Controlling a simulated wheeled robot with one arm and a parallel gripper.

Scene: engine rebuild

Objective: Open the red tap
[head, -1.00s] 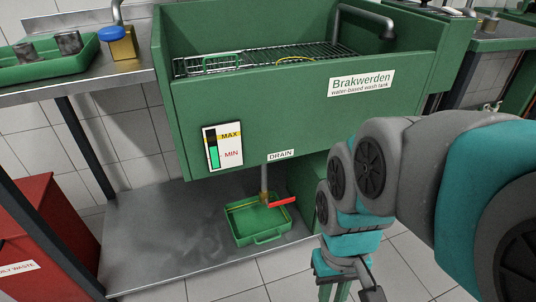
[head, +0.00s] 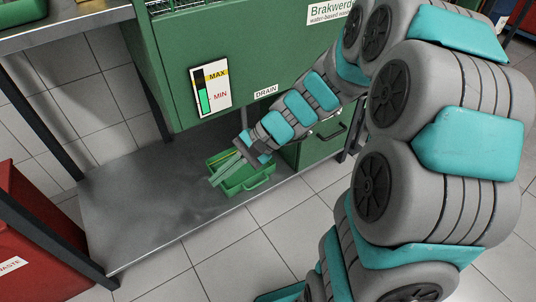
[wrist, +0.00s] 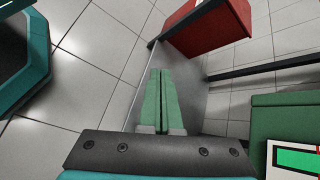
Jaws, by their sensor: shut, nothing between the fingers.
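The red tap is hidden in the head view, where my arm covers the place under the DRAIN label (head: 265,91). It does not show in the wrist view. My gripper (head: 214,179) is low under the green wash tank (head: 250,45), its green fingers slanting down to the left over the green drip tray (head: 260,185). I cannot tell whether it touches the tray. In the wrist view the two fingers (wrist: 161,73) lie side by side, shut, with nothing between them.
A red waste bin (head: 30,235) stands at the left, also in the wrist view (wrist: 215,28). The steel shelf (head: 120,205) is bare left of the tray. A green drawer cabinet (head: 318,148) stands right of it. A level gauge (head: 210,88) is on the tank front.

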